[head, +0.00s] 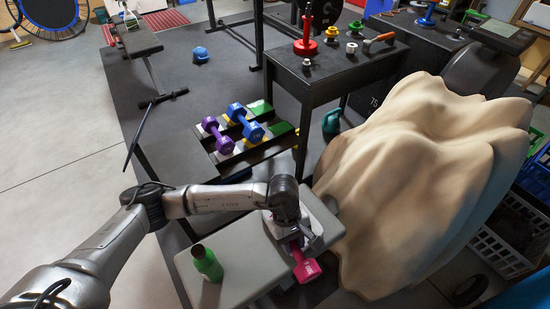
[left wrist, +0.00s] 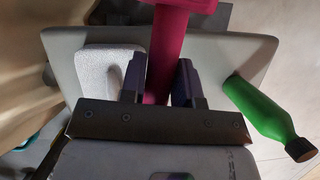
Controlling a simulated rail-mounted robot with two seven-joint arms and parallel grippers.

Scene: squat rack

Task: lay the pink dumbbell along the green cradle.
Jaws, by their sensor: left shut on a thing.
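The pink dumbbell (head: 307,268) is in my left gripper (head: 298,240), over the grey padded bench. In the left wrist view my two dark fingers (left wrist: 160,78) are on either side of the pink dumbbell's handle (left wrist: 166,50). One head shows at the top edge; the other end is hidden. A low dark rack (head: 227,165) stands beyond the bench. The left gripper is well short of the rack. My right gripper is not seen.
A purple dumbbell (head: 217,134) and a blue dumbbell (head: 245,122) lie on the rack. A green bottle (head: 207,264) stands on the bench (head: 245,262). A draped beige cover (head: 415,170) bulks at the right.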

